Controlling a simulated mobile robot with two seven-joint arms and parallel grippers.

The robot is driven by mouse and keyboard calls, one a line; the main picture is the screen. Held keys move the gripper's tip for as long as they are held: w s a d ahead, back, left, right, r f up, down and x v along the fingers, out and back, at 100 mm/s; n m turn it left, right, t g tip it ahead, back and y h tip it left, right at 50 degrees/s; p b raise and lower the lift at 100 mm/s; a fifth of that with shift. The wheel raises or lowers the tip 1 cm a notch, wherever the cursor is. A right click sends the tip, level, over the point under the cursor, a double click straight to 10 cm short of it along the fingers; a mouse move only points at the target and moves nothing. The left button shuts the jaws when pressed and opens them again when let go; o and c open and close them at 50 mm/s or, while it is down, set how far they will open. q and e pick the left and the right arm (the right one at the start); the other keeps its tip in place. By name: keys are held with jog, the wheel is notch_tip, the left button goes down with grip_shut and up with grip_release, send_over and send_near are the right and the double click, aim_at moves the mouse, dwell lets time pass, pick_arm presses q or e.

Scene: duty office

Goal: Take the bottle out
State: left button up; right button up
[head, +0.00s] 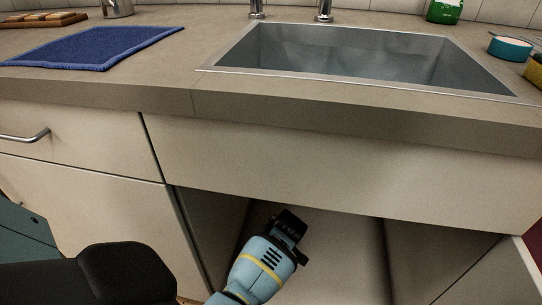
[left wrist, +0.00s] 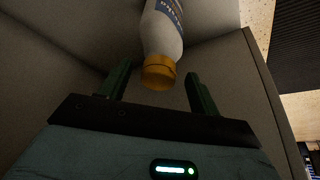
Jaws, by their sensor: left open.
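A white bottle (left wrist: 162,36) with a gold cap (left wrist: 159,73) and a blue label shows in the left wrist view, inside the cabinet. My left gripper (left wrist: 154,88) is open, with one finger on each side of the capped end and a visible gap to each. I cannot tell whether anything touches. In the head view my left gripper (head: 287,232) reaches into the open compartment (head: 345,250) under the sink. The bottle is hidden in the head view. My right gripper is in neither view.
The counter edge (head: 300,103) and front panel (head: 320,170) lie above the opening. A cabinet side wall (left wrist: 262,90) stands close on the right in the left wrist view. The sink (head: 370,60), a blue mat (head: 95,46) and a teal round item (head: 510,48) are on top.

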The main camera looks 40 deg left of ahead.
pick_arm(q)
jog(key=shift+x, duration=0.8)
jog(key=shift+w+r, duration=0.1)
jog(key=shift+r, duration=0.05)
jog(key=shift+d, duration=0.1)
grip_shut()
